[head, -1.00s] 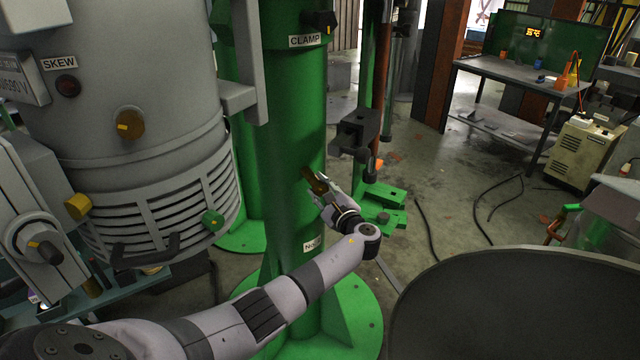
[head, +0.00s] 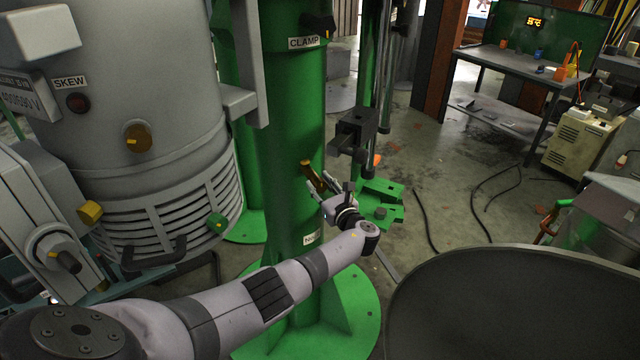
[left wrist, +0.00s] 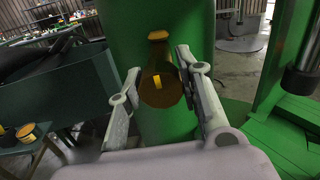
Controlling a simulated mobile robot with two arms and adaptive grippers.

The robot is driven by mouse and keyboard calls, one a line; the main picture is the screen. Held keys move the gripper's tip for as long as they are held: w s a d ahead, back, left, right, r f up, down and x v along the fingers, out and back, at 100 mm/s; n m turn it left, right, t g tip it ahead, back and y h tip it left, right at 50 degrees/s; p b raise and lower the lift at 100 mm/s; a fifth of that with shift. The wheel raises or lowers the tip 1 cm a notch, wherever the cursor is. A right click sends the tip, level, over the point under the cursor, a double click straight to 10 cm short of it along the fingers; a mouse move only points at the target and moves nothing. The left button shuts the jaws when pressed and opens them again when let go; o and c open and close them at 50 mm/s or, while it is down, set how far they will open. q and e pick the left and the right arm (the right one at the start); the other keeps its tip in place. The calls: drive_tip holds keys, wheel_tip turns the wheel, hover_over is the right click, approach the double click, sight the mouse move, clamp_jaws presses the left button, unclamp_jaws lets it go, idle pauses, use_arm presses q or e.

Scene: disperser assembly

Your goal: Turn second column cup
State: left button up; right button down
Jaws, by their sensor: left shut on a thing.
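The second column (head: 290,130) is a thick green post with a CLAMP label near its top. A brown-bronze cup (head: 311,176) sticks out from its side. In the left wrist view the cup (left wrist: 161,89) shows its dark round face with a short yellow mark, with a bronze part above it against the column. My left gripper (head: 322,188) is at the cup from the right in the head view. In the left wrist view its two fingers (left wrist: 160,78) lie on either side of the cup, shut on it. My right gripper is not in view.
A large grey machine with a SKEW label (head: 140,80) stands left of the column. A black clamp block (head: 355,130) is just right of the cup. A dark round vessel (head: 520,310) fills the lower right. Cables lie on the open floor behind.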

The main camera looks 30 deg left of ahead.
use_arm(q)
drive_tip(key=shift+f, duration=0.2)
idle(0.3)
drive_tip(key=o, duration=1.2)
drive_tip(key=shift+r, duration=0.15)
drive_tip(key=shift+c, duration=0.2)
drive_tip(key=shift+d, duration=0.1)
drive_tip(key=v, duration=1.2)
